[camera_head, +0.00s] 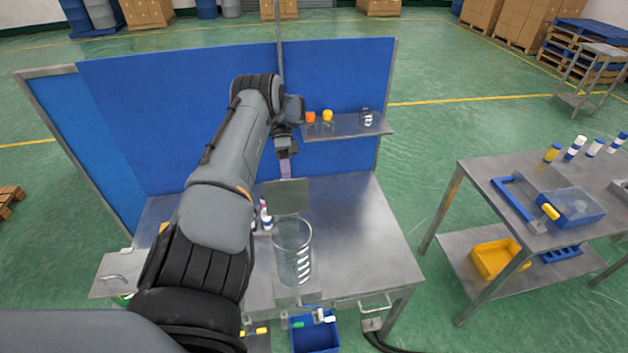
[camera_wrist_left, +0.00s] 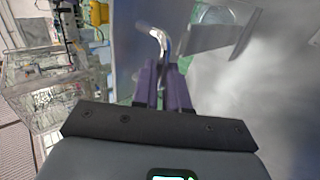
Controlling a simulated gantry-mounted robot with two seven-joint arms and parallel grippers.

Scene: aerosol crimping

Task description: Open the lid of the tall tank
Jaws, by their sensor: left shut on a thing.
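The tall tank (camera_head: 293,262) is a clear cylinder with white marks, standing on the metal table in the head view. A flat grey plate, which looks like its lid (camera_head: 288,198), shows above and behind the tank's rim, tilted up. My left gripper (camera_head: 285,178) is at the plate's upper edge, fingers pointing down. In the left wrist view its purple fingers (camera_wrist_left: 163,72) are close together at a curved metal handle (camera_wrist_left: 155,38); the exact contact is hard to see. A grey plate edge shows beside them. My right gripper is not in view.
A blue partition (camera_head: 185,120) stands behind the table, with a small shelf (camera_head: 350,128) holding orange- and yellow-capped items and a glass vessel. Small bottles (camera_head: 265,215) stand left of the tank. A blue bin (camera_head: 315,336) sits below the front edge. The table right of the tank is clear.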

